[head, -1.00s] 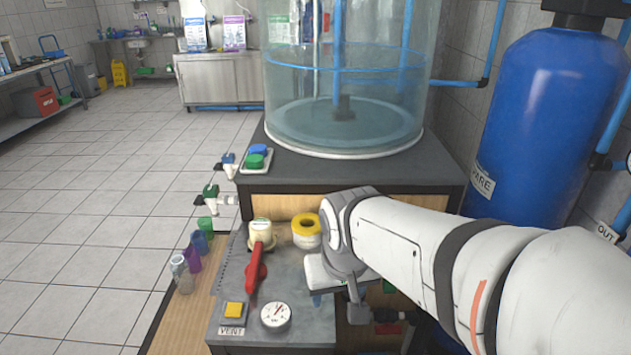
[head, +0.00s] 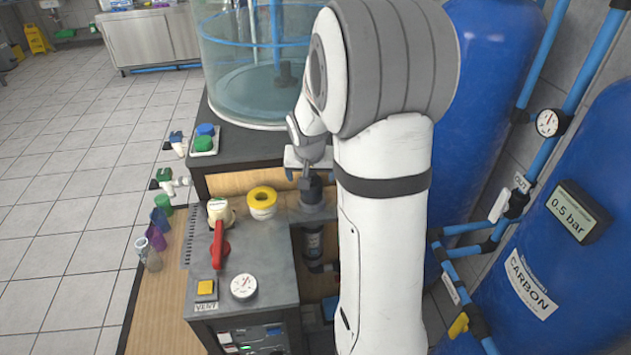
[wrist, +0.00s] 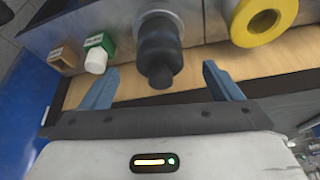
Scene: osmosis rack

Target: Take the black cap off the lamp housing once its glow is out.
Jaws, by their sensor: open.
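The black cap (head: 312,187) sits on top of the lamp housing (head: 313,240), an upright dark, glassy cylinder beside the grey bench. I see no glow in the part of the housing that shows. My gripper (head: 308,172) is open over the cap, pointing down, with a blue finger on each side. In the wrist view the black cap (wrist: 159,50) shows between the open fingers of my gripper (wrist: 160,86), with a gap on both sides. Nothing is held. My arm hides the space right of the housing.
A gauge (head: 244,287) and a yellow vent button (head: 206,288) are nearer. A clear tank (head: 250,90) stands behind, and blue vessels (head: 590,270) are on the right.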

